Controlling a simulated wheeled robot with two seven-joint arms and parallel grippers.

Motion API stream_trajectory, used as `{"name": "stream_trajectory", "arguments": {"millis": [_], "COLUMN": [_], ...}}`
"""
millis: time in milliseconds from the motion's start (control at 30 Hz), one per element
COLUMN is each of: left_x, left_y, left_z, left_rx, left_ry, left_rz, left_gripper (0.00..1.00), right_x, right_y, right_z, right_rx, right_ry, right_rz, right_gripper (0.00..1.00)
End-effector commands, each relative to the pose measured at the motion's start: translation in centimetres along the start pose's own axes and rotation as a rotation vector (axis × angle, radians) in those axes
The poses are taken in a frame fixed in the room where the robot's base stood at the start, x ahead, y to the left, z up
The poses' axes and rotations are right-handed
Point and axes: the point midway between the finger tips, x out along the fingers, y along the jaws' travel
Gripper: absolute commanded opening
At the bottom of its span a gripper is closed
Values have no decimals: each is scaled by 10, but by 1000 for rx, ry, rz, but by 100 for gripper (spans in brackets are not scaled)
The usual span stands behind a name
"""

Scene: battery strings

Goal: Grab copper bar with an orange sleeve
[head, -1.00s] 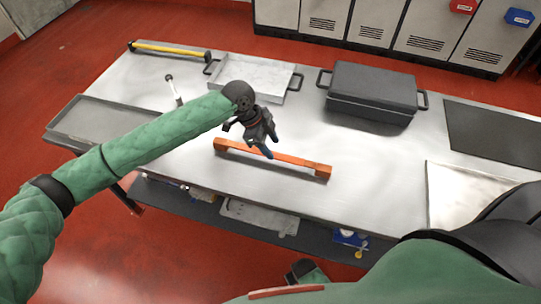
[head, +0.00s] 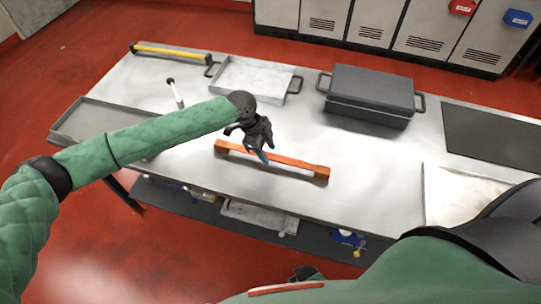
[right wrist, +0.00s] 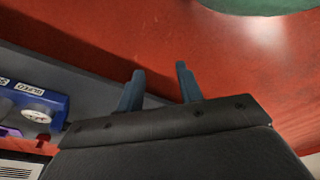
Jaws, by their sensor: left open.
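The copper bar with an orange sleeve (head: 298,163) lies on the metal table near its front edge, with blocky ends. My left gripper (head: 267,153) is open and empty over the left-middle part of the bar. Its dark body and blue fingers hide a piece of the bar. I cannot tell whether the fingers straddle or touch it. My right gripper (right wrist: 160,78) shows in the right wrist view with its two blue fingers apart and nothing between them. It is low, beside the table's lower shelf, over the red floor.
A grey lidded box (head: 370,92), a shallow metal tray (head: 255,75) and a yellow-handled bar (head: 170,50) are at the back. A grey tray (head: 75,125) is at the left.

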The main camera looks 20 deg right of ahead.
Motion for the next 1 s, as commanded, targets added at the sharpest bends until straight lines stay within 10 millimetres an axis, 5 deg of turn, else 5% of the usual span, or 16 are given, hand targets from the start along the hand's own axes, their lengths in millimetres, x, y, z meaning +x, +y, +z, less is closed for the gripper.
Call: {"name": "stream_trajectory", "arguments": {"millis": [300,633,900,1000], "left_x": [26,31,31,31], "left_y": [0,0,0,0], "left_z": [-1,0,0,0], "left_rx": [-1,0,0,0], "left_ry": [1,0,1,1], "left_rz": [1,1,0,0], "left_gripper": [48,48,0,0], "right_x": [24,28,27,27], "right_y": [10,11,12,12], "right_z": [21,23,23,23], "right_rx": [-10,-11,-11,-11], "right_ry": [16,20,20,20], "right_rz": [12,13,14,15], "right_gripper": [36,36,36,36]}}
